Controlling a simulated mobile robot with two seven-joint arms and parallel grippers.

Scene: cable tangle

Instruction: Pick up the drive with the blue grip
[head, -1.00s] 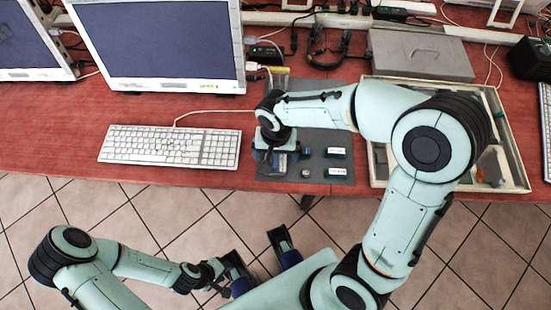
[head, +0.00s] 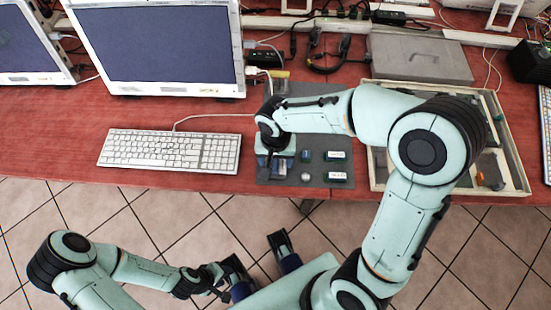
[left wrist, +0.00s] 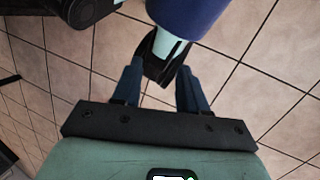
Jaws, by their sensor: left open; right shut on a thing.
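My right gripper (head: 275,160) points down over the grey mat (head: 315,116), near its left front part. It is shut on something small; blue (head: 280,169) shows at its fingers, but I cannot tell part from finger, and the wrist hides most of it. A small dark-blue piece (head: 305,156) lies just right of the gripper. Which one is the drive with the blue grip is too small to tell. My left gripper (head: 221,291) is low, in front of the table over the floor. In the left wrist view its blue fingers (left wrist: 158,90) are apart and empty.
Two dark labelled pieces (head: 335,155) (head: 338,176) and a pale round piece (head: 305,177) lie on the mat. A keyboard (head: 168,150) is left. A shallow tray (head: 521,178) stands right, a grey box (head: 420,55) and cables behind.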

